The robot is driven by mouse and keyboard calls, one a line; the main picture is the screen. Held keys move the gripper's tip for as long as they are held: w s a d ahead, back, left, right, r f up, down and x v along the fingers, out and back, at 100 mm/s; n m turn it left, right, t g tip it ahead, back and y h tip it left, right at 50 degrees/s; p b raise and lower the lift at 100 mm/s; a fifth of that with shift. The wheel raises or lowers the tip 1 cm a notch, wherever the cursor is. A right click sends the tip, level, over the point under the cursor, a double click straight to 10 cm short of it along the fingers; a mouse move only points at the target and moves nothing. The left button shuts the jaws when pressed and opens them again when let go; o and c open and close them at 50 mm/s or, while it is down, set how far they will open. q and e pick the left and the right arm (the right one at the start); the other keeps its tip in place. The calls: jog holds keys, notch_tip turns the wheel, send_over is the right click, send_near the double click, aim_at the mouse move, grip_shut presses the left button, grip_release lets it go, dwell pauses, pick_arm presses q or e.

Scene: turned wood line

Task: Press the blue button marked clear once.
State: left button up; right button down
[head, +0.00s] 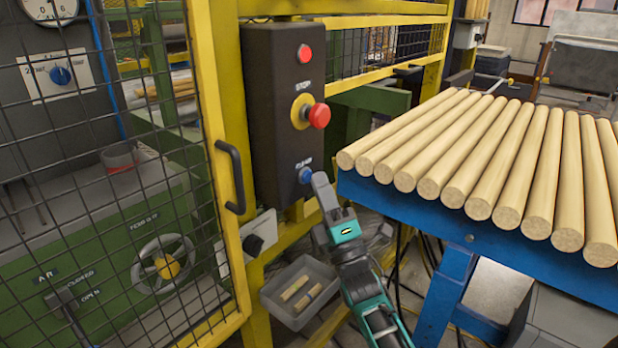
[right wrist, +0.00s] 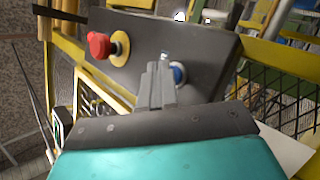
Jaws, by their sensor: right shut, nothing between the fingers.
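The blue button (head: 304,175) is the lowest control on a dark control box, just below a white label that reads as clear. My right gripper (head: 319,178) comes up from below right, its shut, empty fingertips close beside the button and partly over its right edge. In the right wrist view the shut fingers (right wrist: 158,72) point at the box, and the blue button (right wrist: 179,73) shows just right of their tips. I cannot tell whether the tips touch it. My left gripper is not in view.
The control box (head: 276,120) also carries a red mushroom button (head: 319,115) on a yellow collar and a small red button (head: 305,53) above. A blue rack (head: 400,205) of wooden rods stands close at right. A yellow mesh gate (head: 205,100) is at left; a grey bin (head: 275,306) sits below.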

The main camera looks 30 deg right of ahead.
jog(key=shift+w+a, duration=0.1)
jog(key=shift+w, duration=0.1)
dwell(0.4)
jog(key=shift+s, duration=0.1)
jog(key=shift+s+d, duration=0.3)
jog(key=shift+s, duration=0.35)
jog(key=s, duration=0.1)
jog(key=s+d+p, duration=0.1)
jog(key=s, duration=0.1)
jog(key=s+d+p, duration=0.1)
jog(key=shift+s, duration=0.3)
dwell(0.4)
